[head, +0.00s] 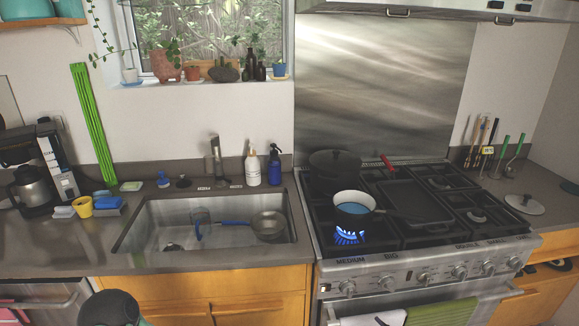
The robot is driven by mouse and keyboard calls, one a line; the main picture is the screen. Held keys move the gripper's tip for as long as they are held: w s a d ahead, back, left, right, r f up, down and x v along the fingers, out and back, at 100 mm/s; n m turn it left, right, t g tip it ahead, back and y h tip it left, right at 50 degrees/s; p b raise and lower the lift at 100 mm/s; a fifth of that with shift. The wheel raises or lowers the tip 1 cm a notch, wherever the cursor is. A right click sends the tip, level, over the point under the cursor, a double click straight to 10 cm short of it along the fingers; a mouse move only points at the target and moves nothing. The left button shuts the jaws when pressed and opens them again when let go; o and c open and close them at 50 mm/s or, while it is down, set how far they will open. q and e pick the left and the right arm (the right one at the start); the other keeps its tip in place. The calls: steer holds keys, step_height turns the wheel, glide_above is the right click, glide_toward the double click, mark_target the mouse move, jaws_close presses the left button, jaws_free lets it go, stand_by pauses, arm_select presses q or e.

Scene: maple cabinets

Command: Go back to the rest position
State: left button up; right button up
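Neither of my grippers shows clearly in the head view. A dark rounded part (110,308), possibly a link of my own arm, rises at the lower left edge; no fingers can be seen on it. A pot (352,224) with blue contents stands on the front left burner of the stove (430,245). A blue flame (347,237) burns at that burner. A dark pan (335,163) sits behind the pot.
The steel sink (150,232) holds a pan (268,224) and a blue-handled item. A coffee maker (40,170), a yellow cup (82,206) and bottles (252,168) stand on the counter. A lid (524,204) lies right of the stove. Towels hang from the oven handle.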

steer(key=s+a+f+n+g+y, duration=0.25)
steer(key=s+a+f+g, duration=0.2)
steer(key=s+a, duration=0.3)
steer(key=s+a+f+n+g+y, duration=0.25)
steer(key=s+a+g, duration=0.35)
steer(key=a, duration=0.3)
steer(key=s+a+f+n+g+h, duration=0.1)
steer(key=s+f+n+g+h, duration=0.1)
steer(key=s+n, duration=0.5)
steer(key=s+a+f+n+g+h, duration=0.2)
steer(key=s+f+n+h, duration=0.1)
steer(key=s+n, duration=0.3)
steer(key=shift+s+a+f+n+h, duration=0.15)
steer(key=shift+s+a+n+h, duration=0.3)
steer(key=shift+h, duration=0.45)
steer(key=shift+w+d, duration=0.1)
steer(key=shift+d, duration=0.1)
